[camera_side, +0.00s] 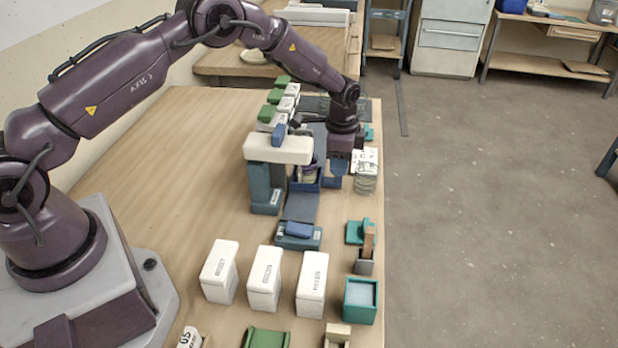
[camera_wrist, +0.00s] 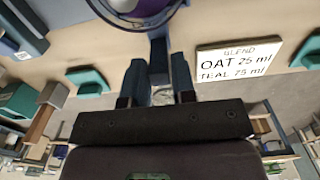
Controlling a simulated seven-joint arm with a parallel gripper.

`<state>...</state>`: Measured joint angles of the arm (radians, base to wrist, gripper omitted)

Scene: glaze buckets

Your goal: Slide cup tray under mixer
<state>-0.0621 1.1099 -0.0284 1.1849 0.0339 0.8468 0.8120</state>
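The mixer (camera_side: 278,149) has a white head on a blue column, with a blue block on top. The blue cup tray (camera_side: 304,186) sits low at the right end of the head and carries a clear cup (camera_side: 308,171) with purple on it. The cup and tray are partly hidden by the head. My gripper (camera_side: 337,172) points down at the tray's right side. In the wrist view, my gripper (camera_wrist: 159,75) has its blue fingers on both sides of the tray's handle (camera_wrist: 159,58), seemingly closed against it. The cup (camera_wrist: 140,8) is cut off at the top edge.
A card (camera_wrist: 238,58) reads OAT 25 ml, TEAL 75 ml. Stacked clear cups (camera_side: 366,183) stand right of the gripper. A blue paddle unit (camera_side: 298,231), white boxes (camera_side: 265,278) and a teal box (camera_side: 360,300) stand in front. The left tabletop (camera_side: 175,160) is clear.

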